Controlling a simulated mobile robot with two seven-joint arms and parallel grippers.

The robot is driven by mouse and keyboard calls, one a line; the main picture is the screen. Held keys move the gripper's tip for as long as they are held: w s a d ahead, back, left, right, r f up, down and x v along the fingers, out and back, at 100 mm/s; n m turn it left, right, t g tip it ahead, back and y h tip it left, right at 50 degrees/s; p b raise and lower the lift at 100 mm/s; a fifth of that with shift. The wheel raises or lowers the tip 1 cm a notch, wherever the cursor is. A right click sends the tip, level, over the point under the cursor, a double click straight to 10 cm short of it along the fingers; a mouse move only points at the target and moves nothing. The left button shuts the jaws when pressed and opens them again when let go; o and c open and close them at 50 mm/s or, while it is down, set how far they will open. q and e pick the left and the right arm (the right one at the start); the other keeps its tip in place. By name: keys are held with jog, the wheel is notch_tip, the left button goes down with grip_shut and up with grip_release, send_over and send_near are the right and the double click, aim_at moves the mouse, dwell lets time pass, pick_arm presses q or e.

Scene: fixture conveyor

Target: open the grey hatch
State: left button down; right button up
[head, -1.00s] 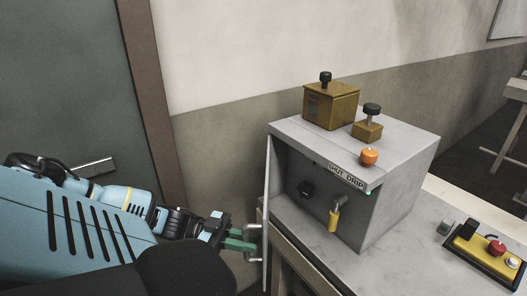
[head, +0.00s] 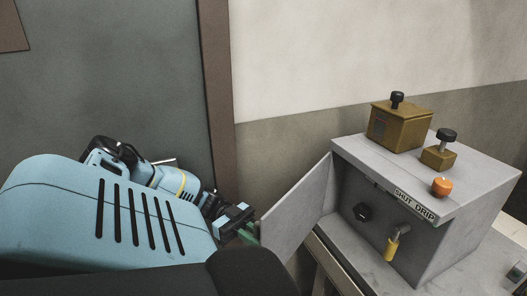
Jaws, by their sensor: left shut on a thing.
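The grey hatch (head: 297,208) is the door of a grey box (head: 465,215). It stands swung wide open to the left of the box, and I see its flat face. Inside the box are a black knob (head: 362,211) and a yellow-handled lever (head: 391,247). My left gripper (head: 250,234) is at the hatch's left, free edge, with green fingers partly hidden behind the hatch and my own arm. It is shut on the hatch handle, which is mostly hidden now. My right gripper is not in view.
On top of the box stand a brass box with a black knob (head: 400,127), a smaller brass block (head: 438,156) and an orange knob (head: 441,187). A label (head: 413,205) marks the front edge. A dark door (head: 110,75) and brown frame (head: 215,90) stand behind my left arm.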

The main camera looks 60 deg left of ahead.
pick_arm(q)
jog(key=v, duration=0.4)
jog(key=shift+w+a+f, duration=0.1)
jog(key=shift+w+a, duration=0.05)
jog(key=shift+a, duration=0.25)
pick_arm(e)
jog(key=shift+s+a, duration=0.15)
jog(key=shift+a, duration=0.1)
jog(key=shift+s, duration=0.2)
pick_arm(q)
jog(key=c, duration=1.5)
grip_release()
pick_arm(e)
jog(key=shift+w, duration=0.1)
